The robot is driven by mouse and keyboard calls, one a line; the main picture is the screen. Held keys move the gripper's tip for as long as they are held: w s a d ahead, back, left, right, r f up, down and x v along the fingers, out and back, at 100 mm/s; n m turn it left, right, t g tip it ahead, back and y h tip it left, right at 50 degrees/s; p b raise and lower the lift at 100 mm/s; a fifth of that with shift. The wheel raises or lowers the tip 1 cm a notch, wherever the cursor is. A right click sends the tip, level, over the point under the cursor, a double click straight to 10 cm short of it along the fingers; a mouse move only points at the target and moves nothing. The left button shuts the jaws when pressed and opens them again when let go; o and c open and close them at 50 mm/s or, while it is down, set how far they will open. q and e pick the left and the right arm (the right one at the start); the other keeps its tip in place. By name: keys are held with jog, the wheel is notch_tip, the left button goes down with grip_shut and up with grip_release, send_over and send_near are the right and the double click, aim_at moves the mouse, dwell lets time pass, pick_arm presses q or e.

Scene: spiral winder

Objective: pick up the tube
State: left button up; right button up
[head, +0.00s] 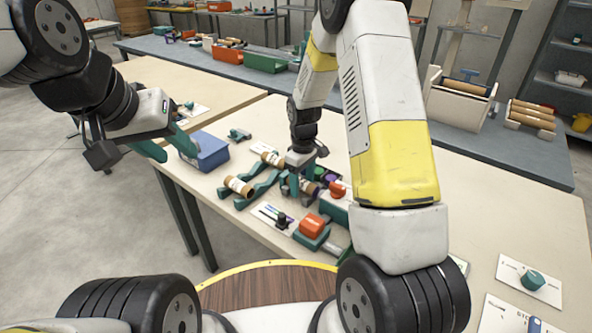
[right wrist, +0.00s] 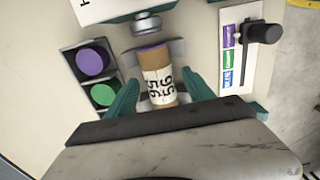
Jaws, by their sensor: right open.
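A brown cardboard tube (right wrist: 158,78) with a white numbered label and a purple end lies in a grey holder in the right wrist view. My right gripper (right wrist: 164,88) is open, with one teal finger on each side of the tube. In the head view this gripper (head: 297,186) is low over the winder, and its arm hides part of it. Two more labelled tubes, a nearer one (head: 238,186) and a farther one (head: 272,158), lie on teal stands to the left. My left gripper (head: 166,146) is open and empty beside the table's left edge.
A blue box (head: 205,152) stands close to my left gripper. A purple and a green button (right wrist: 103,95) sit left of the tube, and a black lever (right wrist: 264,33) right of it. A red-topped block (head: 312,226) is near the table's front edge.

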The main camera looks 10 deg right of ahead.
jog(key=shift+c, duration=0.4)
grip_shut()
